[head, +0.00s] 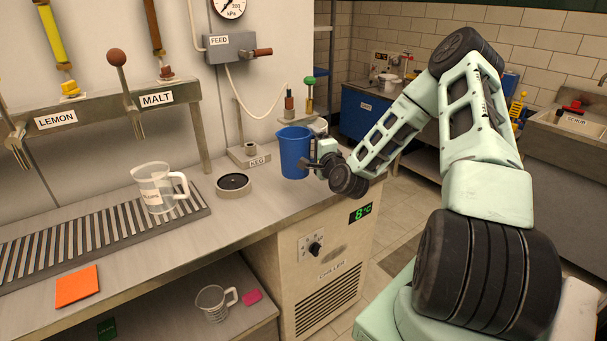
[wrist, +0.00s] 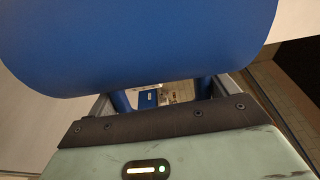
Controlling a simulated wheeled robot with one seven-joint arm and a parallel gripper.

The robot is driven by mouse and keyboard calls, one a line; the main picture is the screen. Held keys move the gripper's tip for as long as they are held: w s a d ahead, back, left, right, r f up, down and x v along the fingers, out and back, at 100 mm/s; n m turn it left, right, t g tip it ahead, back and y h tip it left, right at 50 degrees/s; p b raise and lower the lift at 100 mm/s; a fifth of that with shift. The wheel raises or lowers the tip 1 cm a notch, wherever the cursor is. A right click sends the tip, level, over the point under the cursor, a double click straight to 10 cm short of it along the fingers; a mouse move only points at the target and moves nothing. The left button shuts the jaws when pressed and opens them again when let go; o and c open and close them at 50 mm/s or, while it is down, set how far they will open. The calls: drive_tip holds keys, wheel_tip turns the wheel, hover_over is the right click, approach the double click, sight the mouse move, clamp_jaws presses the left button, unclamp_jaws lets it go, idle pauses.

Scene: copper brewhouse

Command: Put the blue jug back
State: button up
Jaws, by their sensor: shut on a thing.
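The blue jug (head: 293,152) is upright at the right part of the steel counter, beside the KEG block. In the head view its base looks at or just above the counter top; I cannot tell which. My gripper (head: 318,162) is at the jug's right side, shut on it, with the fingers partly hidden. In the wrist view the jug (wrist: 140,45) fills the top of the picture, and its blue handle (wrist: 162,100) shows between the fingers of my gripper (wrist: 160,108).
A clear measuring jug (head: 155,188) stands on the drip grating (head: 90,235). A round dark-topped puck (head: 233,185) and the KEG block (head: 249,156) are left of the blue jug. An orange square (head: 77,286) lies in front. Another clear jug (head: 214,301) sits on the lower shelf.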

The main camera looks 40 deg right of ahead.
drive_tip(key=shift+f+p, duration=0.3)
drive_tip(key=shift+f, duration=3.2)
drive_tip(key=shift+f, duration=0.1)
drive_tip(key=o, duration=1.2)
drive_tip(key=shift+o, duration=0.2)
drive_tip(key=b+v, duration=0.2)
drive_tip(key=v, duration=1)
